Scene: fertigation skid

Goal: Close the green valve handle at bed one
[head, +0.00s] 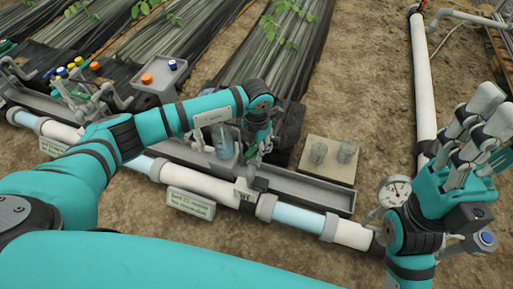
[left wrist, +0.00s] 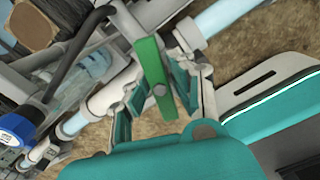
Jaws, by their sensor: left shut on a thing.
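In the head view my left gripper (head: 256,150) points down over the pipe line, and the handle is mostly hidden there. My right gripper (head: 480,125) is raised at the right, away from the valve; its opening is unclear.
A pipe (head: 210,186) with clear blue sections runs along the front, with a label plate (head: 190,203) beside it. A pressure gauge (head: 395,190) stands near my right arm. Two small cups stand on a board (head: 330,165). A grey box (head: 160,80) stands behind my left arm.

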